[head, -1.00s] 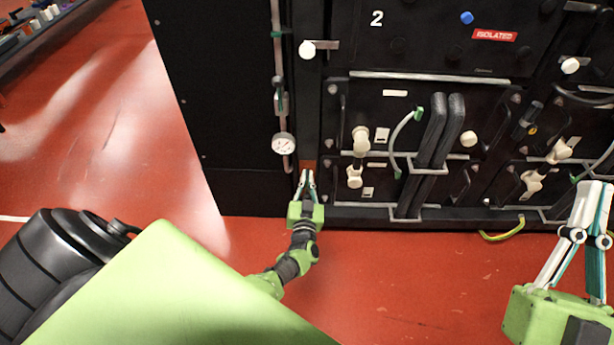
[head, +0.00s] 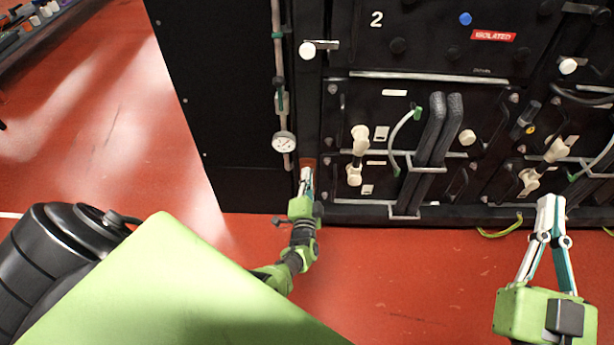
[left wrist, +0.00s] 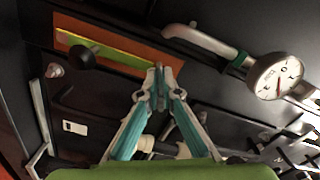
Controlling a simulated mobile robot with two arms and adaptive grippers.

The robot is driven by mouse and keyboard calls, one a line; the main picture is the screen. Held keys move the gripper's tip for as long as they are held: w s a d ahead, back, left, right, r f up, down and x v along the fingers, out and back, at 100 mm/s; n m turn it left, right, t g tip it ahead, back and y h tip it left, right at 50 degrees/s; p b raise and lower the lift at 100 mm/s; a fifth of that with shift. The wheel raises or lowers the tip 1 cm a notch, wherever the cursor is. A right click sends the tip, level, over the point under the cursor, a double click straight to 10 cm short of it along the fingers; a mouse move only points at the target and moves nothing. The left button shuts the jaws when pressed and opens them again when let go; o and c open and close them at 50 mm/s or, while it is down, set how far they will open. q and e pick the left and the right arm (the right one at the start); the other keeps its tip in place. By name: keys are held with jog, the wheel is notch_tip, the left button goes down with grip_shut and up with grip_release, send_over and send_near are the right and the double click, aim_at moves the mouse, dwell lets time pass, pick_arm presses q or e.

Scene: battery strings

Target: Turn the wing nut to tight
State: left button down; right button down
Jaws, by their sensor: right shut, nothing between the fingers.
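My left gripper (head: 306,180) is low at the cabinet's front, its tips at a small orange plate (head: 308,162). In the left wrist view its fingers (left wrist: 159,78) converge to a narrow gap, in front of the orange plate (left wrist: 120,40) with its yellow-green strip (left wrist: 108,47). A small grey piece shows between the tips; I cannot tell if it is the wing nut or whether the fingers clamp it. A black knob (left wrist: 83,57) stands out at the plate's left. My right gripper (head: 548,205) is shut and empty, in front of the cabinet at right.
A round gauge (head: 284,142) on a pipe is just above left of the left gripper; it also shows in the left wrist view (left wrist: 275,76). White connectors (head: 355,172) and thick black cables (head: 432,140) are to the right. Red floor (head: 400,285) is clear in front.

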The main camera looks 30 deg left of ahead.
pick_arm(q)
jog(key=m, duration=0.3)
jog(key=shift+d+f, duration=0.1)
jog(key=shift+f, duration=0.05)
jog(key=shift+m, duration=1.3)
jog(key=c, duration=2.2)
grip_release()
jog(key=shift+c, duration=0.2)
